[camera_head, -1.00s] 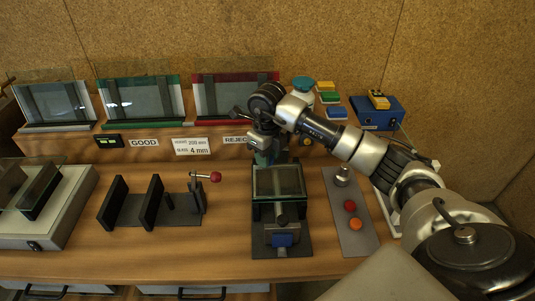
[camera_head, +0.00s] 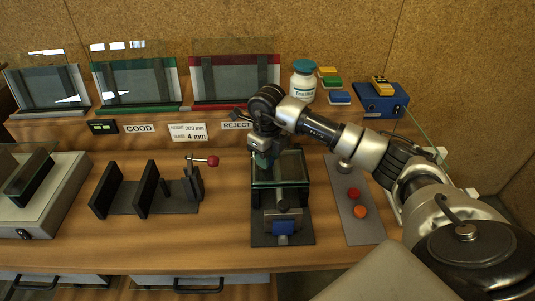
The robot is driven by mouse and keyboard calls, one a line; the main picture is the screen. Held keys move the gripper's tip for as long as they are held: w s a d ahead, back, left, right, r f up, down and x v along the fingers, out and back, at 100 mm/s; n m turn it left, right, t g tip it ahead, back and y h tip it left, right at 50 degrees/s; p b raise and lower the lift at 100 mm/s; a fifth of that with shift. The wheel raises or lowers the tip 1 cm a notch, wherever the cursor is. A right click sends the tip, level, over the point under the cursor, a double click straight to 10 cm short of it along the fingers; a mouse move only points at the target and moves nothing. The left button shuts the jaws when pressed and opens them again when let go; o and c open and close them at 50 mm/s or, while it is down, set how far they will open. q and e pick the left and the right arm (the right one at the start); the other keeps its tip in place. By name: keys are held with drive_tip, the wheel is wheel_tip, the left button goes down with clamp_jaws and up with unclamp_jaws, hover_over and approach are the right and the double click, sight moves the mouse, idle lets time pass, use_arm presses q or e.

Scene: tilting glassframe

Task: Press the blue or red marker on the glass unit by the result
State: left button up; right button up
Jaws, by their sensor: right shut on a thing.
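The glass unit (camera_head: 281,168) is a dark, see-through pane in a black stand (camera_head: 284,239) with a blue block (camera_head: 283,227) at its front, at the middle of the bench. My right gripper (camera_head: 263,160) points down at the unit's back left corner. It is shut on a small teal-green thing; the wrist hides most of it, and I cannot tell what it is or whether it touches the glass. A red button (camera_head: 353,193) and an orange button (camera_head: 360,211) sit on a grey panel at the right. My left gripper is not in view.
Framed panes stand on the back shelf, with GOOD (camera_head: 139,128) and REJECT (camera_head: 236,125) labels below. A white bottle (camera_head: 302,88), coloured blocks (camera_head: 331,82) and a blue box (camera_head: 380,103) stand right. A red-knobbed lever fixture (camera_head: 212,160) stands left of the unit.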

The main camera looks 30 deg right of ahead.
drive_tip(key=shift+f, duration=0.2)
drive_tip(key=o, duration=1)
drive_tip(key=shift+r, duration=0.1)
wheel_tip(320, 180, up, 11)
drive_tip(key=shift+f+b, duration=0.2)
drive_tip(key=shift+b, duration=0.75)
drive_tip(key=shift+s+f, duration=0.1)
